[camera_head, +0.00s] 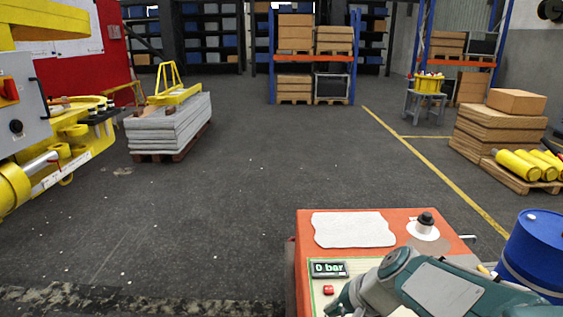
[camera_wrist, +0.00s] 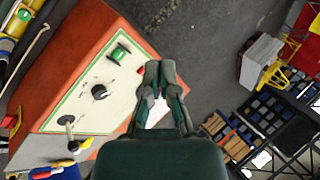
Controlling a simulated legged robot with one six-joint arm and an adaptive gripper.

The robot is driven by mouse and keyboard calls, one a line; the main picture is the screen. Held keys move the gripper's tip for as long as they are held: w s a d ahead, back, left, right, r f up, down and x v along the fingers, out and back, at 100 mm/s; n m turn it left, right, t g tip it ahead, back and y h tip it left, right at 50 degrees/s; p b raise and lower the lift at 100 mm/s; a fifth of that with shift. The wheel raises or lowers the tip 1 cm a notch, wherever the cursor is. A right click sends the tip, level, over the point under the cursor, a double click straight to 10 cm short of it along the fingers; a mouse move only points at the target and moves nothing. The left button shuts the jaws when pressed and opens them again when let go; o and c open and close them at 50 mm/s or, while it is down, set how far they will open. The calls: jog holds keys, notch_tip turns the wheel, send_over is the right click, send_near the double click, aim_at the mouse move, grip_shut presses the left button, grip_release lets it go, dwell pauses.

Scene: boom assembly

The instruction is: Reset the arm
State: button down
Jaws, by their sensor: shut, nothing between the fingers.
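My arm (camera_head: 425,285) reaches in from the lower right of the head view, over the front of an orange box with a control panel. My gripper (camera_wrist: 160,66) shows in the middle of the wrist view, its two dark green fingers together at the tips and holding nothing. In the head view the gripper (camera_head: 335,307) is only partly visible at the bottom edge, near a red button.
The orange box (camera_head: 305,240) bears a "0 bar" display (camera_head: 329,268). A blue barrel (camera_head: 535,245) stands to its right. Yellow machinery (camera_head: 75,140) stands at the left, a stacked pallet (camera_head: 170,125) beyond it. Shelves (camera_head: 312,59) line the back. The middle floor is clear.

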jog(key=s+d+r+n+h, duration=0.2)
jog(key=s+n, duration=0.1)
jog(key=s, duration=0.3)
jog(key=s+d+r+n+t+h, duration=0.1)
jog(key=s+d+r+n+h, duration=0.2)
jog(key=s, duration=0.4)
jog(key=shift+s+d+r, duration=0.2)
jog(key=shift+r, duration=0.1)
